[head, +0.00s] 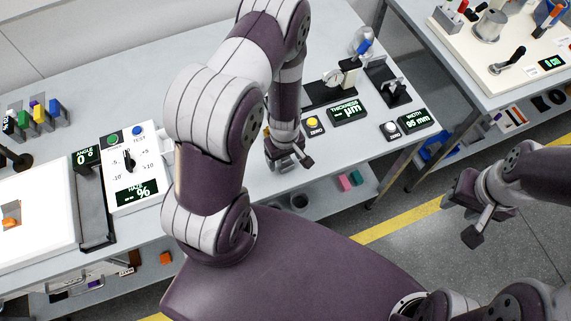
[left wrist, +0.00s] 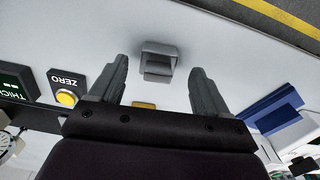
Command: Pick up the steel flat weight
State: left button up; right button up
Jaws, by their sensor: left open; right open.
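A small grey stepped metal block (left wrist: 160,52), which looks like the steel flat weight, lies on the pale bench top in the left wrist view. It sits beyond and between the two fingers of my left gripper (left wrist: 158,72), which is open with space on both sides of the block. In the head view my left gripper (head: 289,158) is low over the bench near its front edge; I cannot make out the block there. My right gripper (head: 470,214) is open and empty, over the floor at the right, away from the bench.
A yellow ZERO button (head: 313,123) and a thickness display (head: 347,112) stand near my left gripper. A small yellow object (left wrist: 143,104) shows partly behind the gripper body. A haze unit (head: 134,165) stands further left. A second bench (head: 468,88) is at the upper right.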

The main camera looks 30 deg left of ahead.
aim_at(285, 159)
pick_arm(q)
notch_tip(285, 159, down, 3)
jog(key=shift+w+f, duration=0.1)
jog(key=shift+w, duration=0.05)
jog(key=c, duration=1.4)
jog(key=shift+o, duration=0.2)
jog(key=shift+r, duration=0.2)
